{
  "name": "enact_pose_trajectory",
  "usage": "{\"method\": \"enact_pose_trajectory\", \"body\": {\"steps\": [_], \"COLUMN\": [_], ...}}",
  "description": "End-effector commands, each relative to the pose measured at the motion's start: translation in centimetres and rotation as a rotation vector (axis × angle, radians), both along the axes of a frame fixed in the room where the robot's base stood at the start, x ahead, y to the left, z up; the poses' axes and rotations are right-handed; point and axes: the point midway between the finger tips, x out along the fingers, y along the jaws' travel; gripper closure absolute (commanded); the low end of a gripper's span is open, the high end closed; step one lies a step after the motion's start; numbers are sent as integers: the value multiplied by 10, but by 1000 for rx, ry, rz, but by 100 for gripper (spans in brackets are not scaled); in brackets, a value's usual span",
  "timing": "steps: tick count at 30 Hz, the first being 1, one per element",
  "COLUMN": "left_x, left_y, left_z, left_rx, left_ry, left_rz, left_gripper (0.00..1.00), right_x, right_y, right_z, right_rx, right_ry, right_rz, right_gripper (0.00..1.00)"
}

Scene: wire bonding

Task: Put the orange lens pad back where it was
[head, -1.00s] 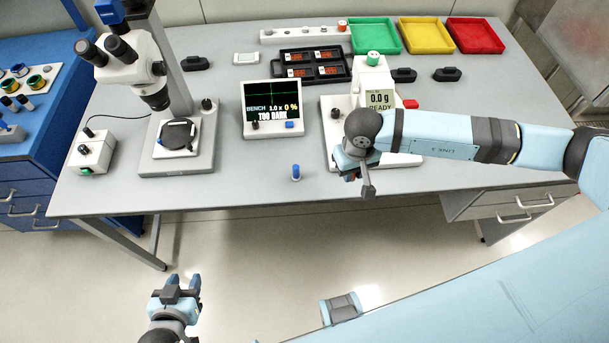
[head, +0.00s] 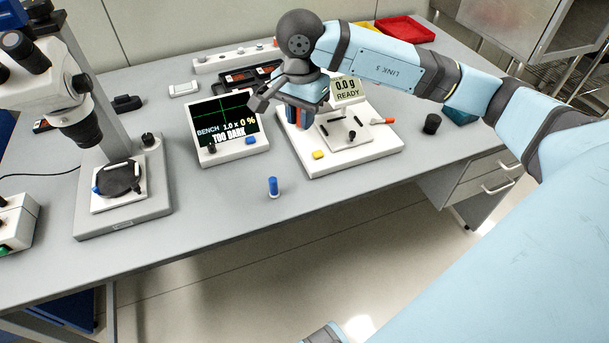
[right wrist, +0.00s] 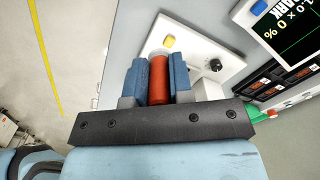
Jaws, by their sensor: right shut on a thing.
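My right gripper (head: 297,116) is above the left part of the white weighing unit (head: 356,156), beside its display reading 0.0 g. In the right wrist view its two blue fingers (right wrist: 159,82) are shut on the orange lens pad (right wrist: 158,80), an orange-red cylinder with a pale end. In the head view only a sliver of orange shows between the fingers. The pad appears clear of the bench surface. A similar blue cylinder (head: 273,187) stands upright on the bench near the front edge. My left gripper is out of view.
The microscope (head: 62,90) stands at the left, with a black round stage on its base. A screen (head: 225,125) reading TOO DARK is left of the weighing unit. A white strip (head: 215,62) lies behind it. The front of the bench is mostly clear.

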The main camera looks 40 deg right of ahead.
Motion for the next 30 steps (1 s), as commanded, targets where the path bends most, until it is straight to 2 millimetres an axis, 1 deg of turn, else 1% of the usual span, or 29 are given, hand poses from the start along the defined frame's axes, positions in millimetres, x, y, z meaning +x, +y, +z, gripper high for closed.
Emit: {"method": "enact_pose_trajectory", "body": {"steps": [1,5,8,11,15,21,25,30], "left_x": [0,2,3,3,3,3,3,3], "left_y": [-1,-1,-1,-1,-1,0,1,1], "left_z": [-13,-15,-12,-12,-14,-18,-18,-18], "left_rx": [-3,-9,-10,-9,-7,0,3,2], "left_ry": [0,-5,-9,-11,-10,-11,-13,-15], "left_rz": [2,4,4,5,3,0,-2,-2], "left_gripper": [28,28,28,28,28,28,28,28], "right_x": [0,-1,-2,-3,-3,-3,-2,-2], "right_y": [-3,-8,-9,-9,-8,-8,-8,-8], "right_z": [-3,5,-2,-24,-63,-115,-137,-149], "right_rx": [0,-1,-2,-2,-1,-2,-2,0], "right_ry": [-5,-3,1,3,4,3,1,-2], "right_rz": [-43,-121,-141,-141,-141,-140,-139,-139], "right_gripper": [100,100,100,100,100,100,100,100]}}
